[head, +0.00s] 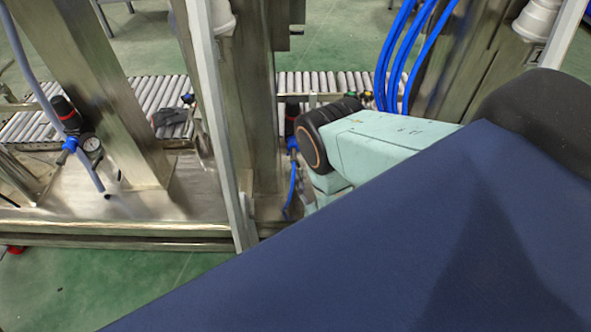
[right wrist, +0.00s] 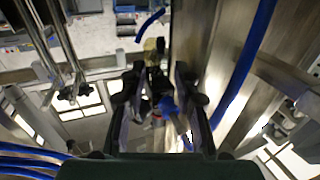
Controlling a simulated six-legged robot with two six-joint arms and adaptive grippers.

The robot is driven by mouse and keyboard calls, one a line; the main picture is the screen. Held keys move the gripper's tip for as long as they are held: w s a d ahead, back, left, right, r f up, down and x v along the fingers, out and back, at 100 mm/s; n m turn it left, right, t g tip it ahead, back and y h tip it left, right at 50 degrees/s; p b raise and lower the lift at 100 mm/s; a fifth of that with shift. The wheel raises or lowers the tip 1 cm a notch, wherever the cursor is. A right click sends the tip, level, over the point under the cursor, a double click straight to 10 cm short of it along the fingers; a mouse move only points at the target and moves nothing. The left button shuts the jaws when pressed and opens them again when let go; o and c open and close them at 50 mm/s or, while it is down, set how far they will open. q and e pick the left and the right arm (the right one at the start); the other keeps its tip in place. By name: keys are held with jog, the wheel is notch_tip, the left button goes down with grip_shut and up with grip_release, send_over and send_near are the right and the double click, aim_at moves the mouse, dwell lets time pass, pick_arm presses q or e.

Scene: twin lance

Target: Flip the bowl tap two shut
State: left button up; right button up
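My right gripper (right wrist: 157,95) is open in the right wrist view, its two dark fingers spread apart. A blue tap handle (right wrist: 172,108) on a dark fitting shows between the fingers; I cannot tell whether they touch it. In the head view, my teal right arm reaches in from the right and mostly hides the gripper. Left of the arm's end is a black regulator (head: 292,112) with a blue fitting and hose below it. A similar regulator (head: 66,113) with a red band, blue handle and gauge stands at far left. My left gripper is out of view.
Steel columns (head: 100,90) and a thin light post (head: 212,110) stand close to the arm. A roller conveyor (head: 160,95) runs behind. Blue hoses (head: 405,45) hang above the arm. In the right wrist view, a blue hose (right wrist: 245,65) passes right of the fingers.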

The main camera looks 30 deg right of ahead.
jog(key=x, duration=0.2)
jog(key=b+x, duration=0.1)
jog(key=x, duration=0.2)
jog(key=shift+f, duration=0.35)
jog(key=shift+c, duration=0.9)
jog(key=shift+s+a+r, duration=0.1)
jog(key=shift+s+r, duration=0.05)
jog(key=shift+r, duration=0.15)
jog(key=c, duration=0.4)
jog(key=shift+f, duration=0.15)
grip_shut()
